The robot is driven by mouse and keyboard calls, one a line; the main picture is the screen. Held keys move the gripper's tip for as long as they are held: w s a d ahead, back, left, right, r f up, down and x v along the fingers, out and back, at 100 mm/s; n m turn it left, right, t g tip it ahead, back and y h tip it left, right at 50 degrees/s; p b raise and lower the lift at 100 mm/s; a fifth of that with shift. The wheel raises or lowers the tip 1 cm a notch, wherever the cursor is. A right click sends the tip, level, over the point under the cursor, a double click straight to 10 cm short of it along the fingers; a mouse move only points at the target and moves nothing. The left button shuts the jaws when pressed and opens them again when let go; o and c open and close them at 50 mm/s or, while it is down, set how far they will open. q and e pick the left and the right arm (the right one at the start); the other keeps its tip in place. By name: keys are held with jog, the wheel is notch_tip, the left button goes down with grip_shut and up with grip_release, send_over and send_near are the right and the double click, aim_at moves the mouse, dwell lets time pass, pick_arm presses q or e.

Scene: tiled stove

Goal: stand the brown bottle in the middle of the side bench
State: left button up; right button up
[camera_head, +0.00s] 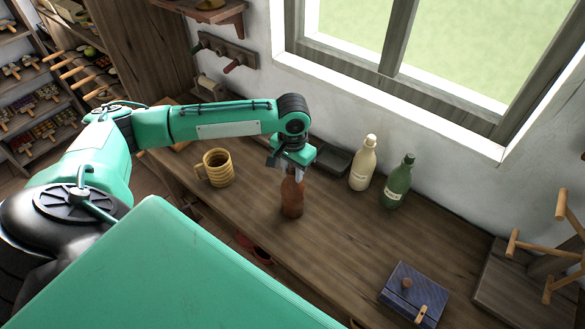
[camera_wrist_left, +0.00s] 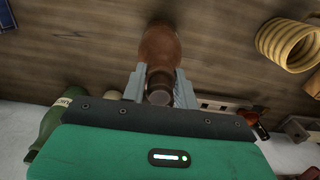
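The brown bottle (camera_head: 292,198) is upright over the wooden side bench (camera_head: 335,235), between the yellow mug and the pale bottle. Its base looks to be at the bench top, but I cannot tell whether it touches. My left gripper (camera_head: 291,172) comes down on it from above. In the left wrist view the two grey fingers of my left gripper (camera_wrist_left: 159,88) press on both sides of the neck of the brown bottle (camera_wrist_left: 160,50). My right gripper is not in view.
A yellow ribbed mug (camera_head: 218,168) stands to the left. A cream bottle (camera_head: 363,163) and a green bottle (camera_head: 398,182) stand by the wall. A blue box (camera_head: 412,292) and a wooden peg rack (camera_head: 545,245) are at the right. The bench between is bare.

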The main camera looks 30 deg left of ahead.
pick_arm(q)
jog(key=o, duration=0.4)
jog(key=shift+o, duration=0.2)
notch_tip(320, 180, up, 11)
jog(key=b, duration=0.2)
jog(key=shift+r+b, duration=0.1)
jog(key=shift+b, duration=0.25)
jog(key=shift+r, duration=0.55)
